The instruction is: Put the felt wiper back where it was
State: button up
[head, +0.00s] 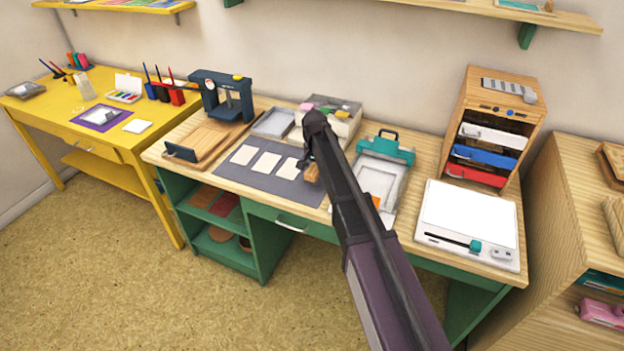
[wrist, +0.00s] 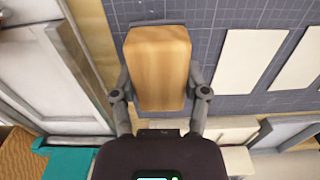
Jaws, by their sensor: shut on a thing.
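My gripper (head: 308,163) is over the right part of the dark grid mat (head: 251,181) on the middle table. In the wrist view my gripper (wrist: 160,78) has a finger on each side of a wooden block, which I take to be the felt wiper (wrist: 157,60). Its wooden top faces the camera; any felt underside is hidden. In the head view the felt wiper (head: 312,172) is a small brown piece, partly behind my arm. I cannot tell whether it touches the mat.
Several white cards (head: 268,163) lie on the mat. A teal-and-white tray (head: 378,181) stands right of it, and a clear box (head: 343,117) and grey tray (head: 273,122) behind. A dark press (head: 228,98) is at back left, a drawer unit (head: 490,130) at right.

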aim_at(315, 168)
jog(key=shift+f+b, duration=1.75)
jog(key=shift+f, duration=0.05)
jog(key=shift+f, duration=0.15)
jog(key=o, duration=1)
notch_tip(315, 168, up, 12)
jog(key=p, duration=1.2)
jog(key=shift+r, duration=0.2)
